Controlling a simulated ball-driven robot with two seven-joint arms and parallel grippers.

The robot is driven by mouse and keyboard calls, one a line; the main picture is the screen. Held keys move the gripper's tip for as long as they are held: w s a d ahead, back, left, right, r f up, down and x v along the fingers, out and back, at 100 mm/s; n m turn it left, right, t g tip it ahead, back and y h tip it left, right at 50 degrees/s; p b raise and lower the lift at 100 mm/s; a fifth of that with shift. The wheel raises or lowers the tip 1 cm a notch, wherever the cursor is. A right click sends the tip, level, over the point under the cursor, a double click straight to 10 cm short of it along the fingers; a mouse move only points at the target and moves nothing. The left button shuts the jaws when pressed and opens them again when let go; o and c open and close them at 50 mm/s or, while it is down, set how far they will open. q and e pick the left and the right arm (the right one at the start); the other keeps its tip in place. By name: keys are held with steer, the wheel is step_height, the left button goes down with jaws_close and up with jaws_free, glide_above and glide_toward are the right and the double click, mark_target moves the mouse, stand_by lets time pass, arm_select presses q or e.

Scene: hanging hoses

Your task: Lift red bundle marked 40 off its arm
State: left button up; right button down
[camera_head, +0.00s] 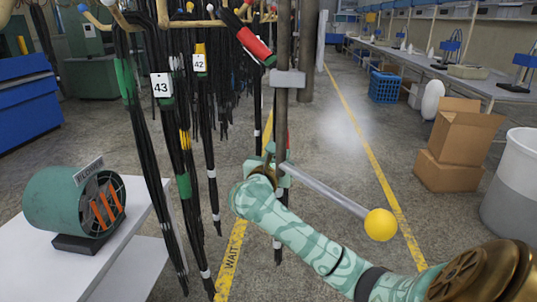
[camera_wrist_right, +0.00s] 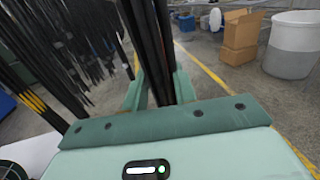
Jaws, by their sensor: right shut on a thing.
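A red-wrapped part of a black hose bundle (camera_head: 256,45) slants down to the right near the top of the head view, ending near the post; no tag marked 40 is visible. My right gripper (camera_head: 268,165) is beside the grey post (camera_head: 283,115), partly hidden behind it. In the right wrist view its green fingers (camera_wrist_right: 152,92) are shut around black hoses (camera_wrist_right: 148,50). A little red shows behind the post near the gripper, and black hose ends (camera_head: 278,245) hang below it. Whether these hoses belong to the red-wrapped part cannot be told. My left gripper is out of view.
Bundles tagged 43 (camera_head: 161,86) and 42 (camera_head: 199,64) hang to the left. A rod with a yellow ball end (camera_head: 380,224) sticks out right. Boxes (camera_head: 455,140) and a bin stand right.

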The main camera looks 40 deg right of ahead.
steer(key=s+d, duration=0.5)
steer(key=s, duration=0.1)
steer(key=shift+s+d+p, duration=0.15)
steer(key=shift+p, duration=0.25)
steer(key=shift+f, duration=0.1)
stand_by(0.3)
steer(key=c, duration=1.4)
jaws_free()
steer(key=shift+c, duration=0.2)
steer(key=o, duration=0.5)
steer(key=shift+s+d, duration=0.3)
steer(key=shift+d, duration=0.1)
steer(key=v, duration=1.6)
steer(key=shift+a+p, duration=0.25)
steer(key=shift+p, duration=0.15)
steer(key=shift+a, duration=0.1)
